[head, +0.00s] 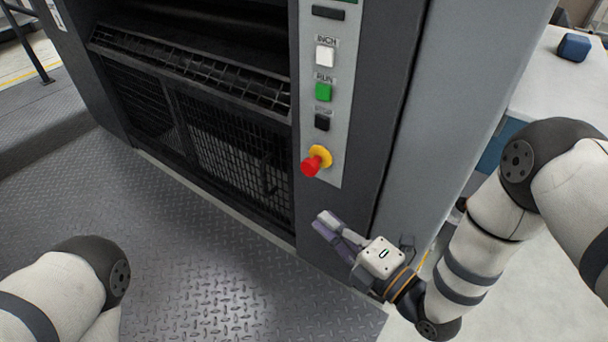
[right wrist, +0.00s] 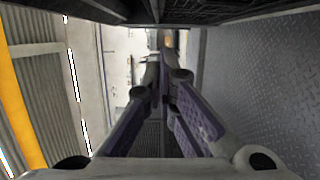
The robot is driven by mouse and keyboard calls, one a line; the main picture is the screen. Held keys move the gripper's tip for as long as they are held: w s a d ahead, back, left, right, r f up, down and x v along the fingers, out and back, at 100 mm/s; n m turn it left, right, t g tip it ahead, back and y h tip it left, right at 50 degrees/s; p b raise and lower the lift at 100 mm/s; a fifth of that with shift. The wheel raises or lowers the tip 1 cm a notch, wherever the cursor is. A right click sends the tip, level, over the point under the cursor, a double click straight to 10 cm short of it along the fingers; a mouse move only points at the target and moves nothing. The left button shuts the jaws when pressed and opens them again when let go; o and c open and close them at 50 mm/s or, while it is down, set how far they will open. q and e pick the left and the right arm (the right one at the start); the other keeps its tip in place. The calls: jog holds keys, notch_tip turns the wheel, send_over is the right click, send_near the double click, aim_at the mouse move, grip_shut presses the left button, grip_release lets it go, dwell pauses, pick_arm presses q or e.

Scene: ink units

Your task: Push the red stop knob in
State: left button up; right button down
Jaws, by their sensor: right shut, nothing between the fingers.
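The red stop knob (head: 311,166) sits on a yellow collar (head: 320,155) at the bottom of the light grey control strip, and stands out from the panel. My right gripper (head: 324,222) is below the knob and apart from it, with its fingers together and empty. The right wrist view shows the purple-padded fingers (right wrist: 166,95) meeting ahead; the knob is not visible there. In the head view my left arm shows at the lower left, but its gripper is out of the picture.
Above the knob are a black button (head: 322,122), a green RUN button (head: 323,92) and a white INCH button (head: 325,55). The dark machine with mesh guards (head: 235,150) stands to the left. A white table (head: 550,90) with a blue block (head: 574,47) is at the right.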

aim_at(311, 176)
jog(key=w+a+b, duration=0.3)
jog(key=w+a, duration=0.1)
jog(key=w, duration=0.7)
jog(key=shift+s, duration=0.1)
jog(key=shift+w+d+b, duration=0.3)
jog(key=shift+w+d, duration=0.3)
jog(key=shift+w, duration=0.25)
